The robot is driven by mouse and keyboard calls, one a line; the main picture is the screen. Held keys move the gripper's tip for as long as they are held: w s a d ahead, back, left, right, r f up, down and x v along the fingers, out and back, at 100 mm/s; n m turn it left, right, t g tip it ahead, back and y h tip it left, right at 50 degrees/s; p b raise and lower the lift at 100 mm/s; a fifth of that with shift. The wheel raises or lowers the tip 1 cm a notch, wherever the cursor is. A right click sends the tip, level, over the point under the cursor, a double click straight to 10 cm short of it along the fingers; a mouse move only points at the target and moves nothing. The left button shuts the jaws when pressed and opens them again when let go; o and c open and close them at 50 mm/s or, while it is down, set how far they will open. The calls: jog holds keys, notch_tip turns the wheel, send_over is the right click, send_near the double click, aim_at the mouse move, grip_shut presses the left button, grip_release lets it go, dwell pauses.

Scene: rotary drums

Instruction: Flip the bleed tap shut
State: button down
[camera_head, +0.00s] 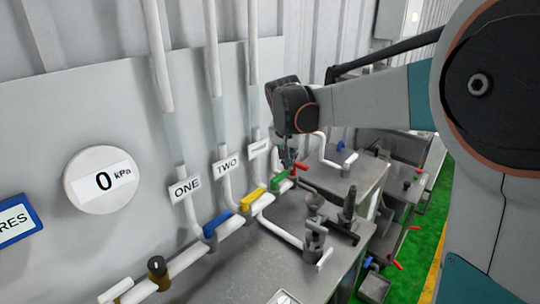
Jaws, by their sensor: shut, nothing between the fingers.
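No label in view marks the bleed tap, so I cannot tell which handle it is. A blue handle (218,223), a yellow handle (253,199) and a green handle (281,184) sit along the white pipe. A small red handle (301,167) lies just right of the green one. My gripper (289,164) points down over the green and red handles, small and far off. It is shut and empty. I cannot tell whether its tips touch either handle.
White vertical pipes carry tags ONE (185,188) and TWO (227,164); a third tag is partly unreadable. A round gauge (103,180) reads 0 kPa. Grey clamp-like fittings (314,237) stand on the metal bench (240,270). A black knob (157,268) is at lower left.

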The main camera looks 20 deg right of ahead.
jog(key=w+d+f+m+p, duration=0.1)
jog(key=w+f+p, duration=0.1)
jog(key=w, duration=0.4)
jog(key=w+d+f+m+g+h+p, duration=0.1)
jog(key=w+f+m, duration=0.1)
jog(key=w+f, duration=0.2)
jog(key=shift+w+d+f+m+g+p, duration=0.15)
jog(key=shift+w+d+m+g+p, duration=0.2)
jog(key=shift+w, duration=0.85)
jog(key=w+d+f, duration=0.4)
jog(key=d+f, duration=0.2)
jog(key=f, duration=0.3)
jog(key=shift+d+b, duration=0.25)
jog(key=shift+b, duration=0.2)
